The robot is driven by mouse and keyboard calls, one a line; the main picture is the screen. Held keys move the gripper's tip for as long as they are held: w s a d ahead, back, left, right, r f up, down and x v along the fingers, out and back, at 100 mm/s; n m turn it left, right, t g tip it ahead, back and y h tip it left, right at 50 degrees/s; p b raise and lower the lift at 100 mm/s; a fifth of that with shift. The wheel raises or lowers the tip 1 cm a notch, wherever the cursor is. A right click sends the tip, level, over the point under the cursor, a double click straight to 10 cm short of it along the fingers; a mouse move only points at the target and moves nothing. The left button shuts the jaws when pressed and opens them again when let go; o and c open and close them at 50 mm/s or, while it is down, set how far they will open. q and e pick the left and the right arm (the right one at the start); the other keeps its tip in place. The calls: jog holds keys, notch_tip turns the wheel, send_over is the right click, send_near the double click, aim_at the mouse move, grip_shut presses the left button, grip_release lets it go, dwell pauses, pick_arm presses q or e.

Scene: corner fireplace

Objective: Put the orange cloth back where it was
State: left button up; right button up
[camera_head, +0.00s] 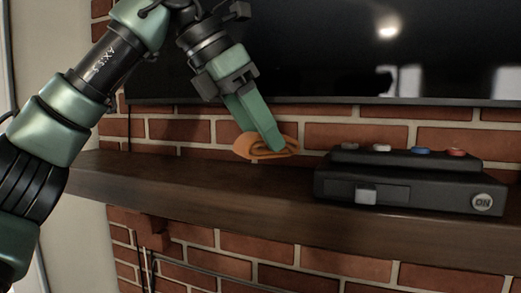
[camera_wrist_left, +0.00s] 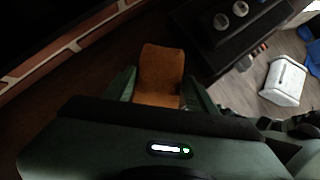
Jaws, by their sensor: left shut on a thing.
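The orange cloth (camera_head: 266,147) is folded and held between the fingertips of my left gripper (camera_head: 274,148), just over the dark wooden mantel shelf (camera_head: 180,180) in the head view. I cannot tell whether it touches the shelf. In the left wrist view the cloth (camera_wrist_left: 160,75) sticks out between the two green fingers of my left gripper (camera_wrist_left: 157,88), which are shut on it. My right gripper is not in view.
A black console (camera_head: 410,185) with coloured buttons and an ON knob stands on the shelf to the right of the cloth. A dark screen (camera_head: 330,50) hangs above, on the brick wall. The shelf left of the cloth is clear. A white object (camera_wrist_left: 284,82) lies on the floor.

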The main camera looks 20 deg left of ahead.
aim_at(262, 158)
pick_arm(q)
jog(key=shift+w+d+f+p, duration=0.1)
jog(key=shift+f+p, duration=0.05)
jog(key=shift+f, duration=0.65)
jog(key=shift+d+f+p, duration=0.1)
jog(key=shift+f+p, duration=0.05)
jog(key=shift+f, duration=0.6)
jog(key=shift+w+f+p, duration=0.1)
jog(key=shift+f+p, duration=0.4)
jog(key=shift+p, duration=0.1)
jog(key=shift+a+f, duration=0.15)
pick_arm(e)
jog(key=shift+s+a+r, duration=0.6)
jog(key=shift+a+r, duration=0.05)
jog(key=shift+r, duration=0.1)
pick_arm(q)
jog(key=shift+f, duration=0.15)
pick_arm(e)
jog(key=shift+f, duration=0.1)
pick_arm(q)
jog(key=o, duration=1.3)
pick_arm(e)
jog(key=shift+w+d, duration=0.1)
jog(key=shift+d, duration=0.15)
